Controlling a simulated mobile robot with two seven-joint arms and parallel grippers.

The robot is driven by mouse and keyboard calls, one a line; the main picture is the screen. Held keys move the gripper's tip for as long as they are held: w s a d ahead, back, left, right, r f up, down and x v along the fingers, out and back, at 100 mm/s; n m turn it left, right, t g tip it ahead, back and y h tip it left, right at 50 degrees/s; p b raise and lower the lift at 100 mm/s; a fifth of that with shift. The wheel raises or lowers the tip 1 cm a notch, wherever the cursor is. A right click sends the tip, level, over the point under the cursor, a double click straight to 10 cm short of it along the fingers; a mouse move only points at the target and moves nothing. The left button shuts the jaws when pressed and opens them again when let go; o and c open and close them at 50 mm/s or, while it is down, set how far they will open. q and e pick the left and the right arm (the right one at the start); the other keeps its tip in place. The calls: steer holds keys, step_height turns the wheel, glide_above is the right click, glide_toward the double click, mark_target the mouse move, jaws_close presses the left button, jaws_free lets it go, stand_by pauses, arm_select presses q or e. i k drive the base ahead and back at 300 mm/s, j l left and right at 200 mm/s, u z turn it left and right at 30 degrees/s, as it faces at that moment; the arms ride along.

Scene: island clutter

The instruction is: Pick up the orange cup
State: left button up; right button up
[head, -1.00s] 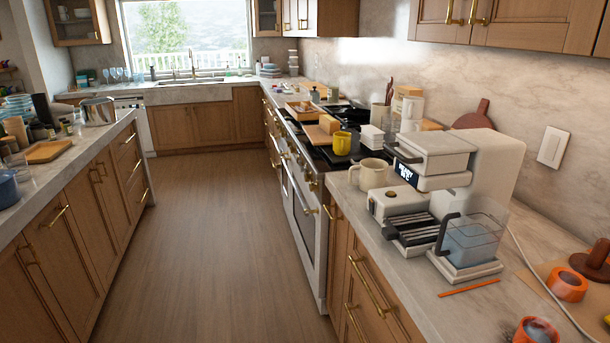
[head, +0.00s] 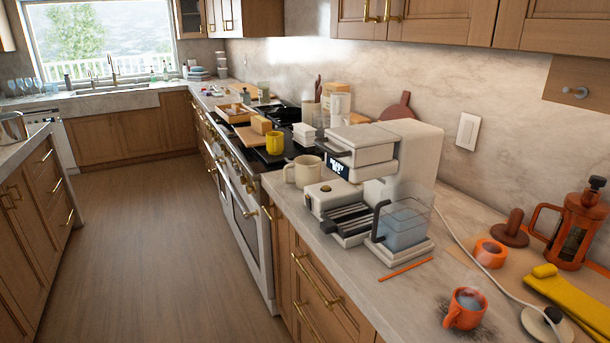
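An orange cup (head: 466,309) stands upright on the right counter, near its front edge at the lower right, with its handle toward the lower left. Something greyish shows inside it, and dark specks lie on the counter around it. A second orange, round, cup-like or ring-like item (head: 489,254) sits behind it on a tan board. Neither of my grippers shows in the head view.
A cream coffee machine (head: 370,175) with a clear water container (head: 404,225) stands left of the cup. An orange stick (head: 405,269) lies between them. An orange French press (head: 575,230), yellow cloth (head: 560,295) and white cable (head: 470,246) are at right. The floor (head: 150,250) is clear.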

mark_target(459, 316)
steer(key=i+j+z, duration=0.1)
steer(key=z, duration=0.35)
steer(key=j+z, duration=0.1)
steer(key=z, duration=0.35)
steer(key=i+j+z, duration=0.1)
steer(key=z, duration=0.4)
steer(key=j+z, duration=0.3)
steer(key=j, duration=0.15)
steer(key=i+j+z, duration=0.1)
steer(key=j+z, duration=0.2)
steer(key=j, duration=0.15)
steer(key=k+j+z, duration=0.1)
steer(key=j+z, duration=0.15)
steer(key=j, duration=0.65)
